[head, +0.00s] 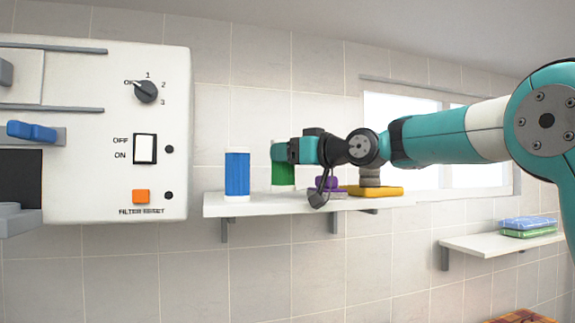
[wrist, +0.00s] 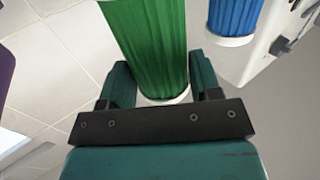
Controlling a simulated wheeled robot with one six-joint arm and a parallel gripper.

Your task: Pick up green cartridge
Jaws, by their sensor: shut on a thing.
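The green cartridge (head: 283,174) is between the fingers of my gripper (head: 281,153), which is shut on it. In the head view it shows upright just above the wall shelf, right of the blue cartridge; I cannot tell whether it touches the shelf. In the wrist view the green pleated cartridge (wrist: 150,45) with a pale end rim fills the space between the two fingers of my gripper (wrist: 160,82). The fingers hide part of it.
The blue cartridge (head: 237,175) stands left on the shelf (head: 262,207); it also shows in the wrist view (wrist: 235,15). Purple (head: 326,184) and yellow (head: 371,191) things lie right. A white machine (head: 100,130) stands left. A lower shelf (head: 480,243) holds folded towels (head: 528,227).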

